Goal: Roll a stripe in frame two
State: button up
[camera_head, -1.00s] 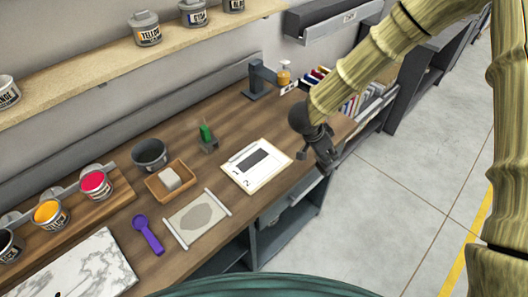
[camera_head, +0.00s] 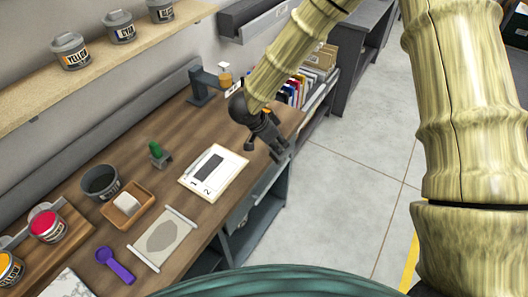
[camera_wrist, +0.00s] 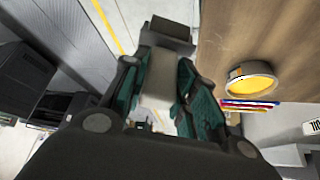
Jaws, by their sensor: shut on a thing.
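The white card (camera_head: 232,172) lies on the wooden counter, marked 1 and 2 at its near end. A dark rectangle (camera_head: 207,166) lies on it, seemingly on the side marked 1; the other side looks pale. My gripper (camera_head: 277,145) is right of the card, above the counter's front edge. In the wrist view my gripper is shut on a pale grey block-like part (camera_wrist: 158,80), with a dark grey box-like end (camera_wrist: 168,32) beyond it. This may be a roller, but its full shape is hidden. I see no contact with the card.
A grey sheet (camera_head: 145,249), purple scoop-like tool (camera_head: 117,265), wooden tray (camera_head: 143,194), dark cup (camera_head: 101,182) and small green-topped stand (camera_head: 158,153) are left of the card. Ink cans (camera_head: 46,225) stand farther left. A grey post (camera_head: 204,85) stands behind.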

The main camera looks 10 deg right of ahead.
dwell(0.3)
jog(key=s+a+r+n+t+y+b, duration=0.1)
jog(key=a+n+b, duration=0.15)
jog(key=a, duration=1.05)
jog(key=s+a+n+t+b, duration=0.15)
jog(key=a+b, duration=0.25)
jog(key=a, duration=0.8)
jog(key=shift+n+g, duration=0.25)
jog(key=shift+n, duration=0.15)
notch_tip(320, 180, down, 6)
jog(key=b, duration=0.6)
jog(key=shift+s+r, duration=0.15)
jog(key=shift+f, duration=0.6)
jog(key=shift+w+d+r+p, duration=0.1)
jog(key=shift+w+d+p, duration=0.6)
jog(key=shift+w+d, duration=0.35)
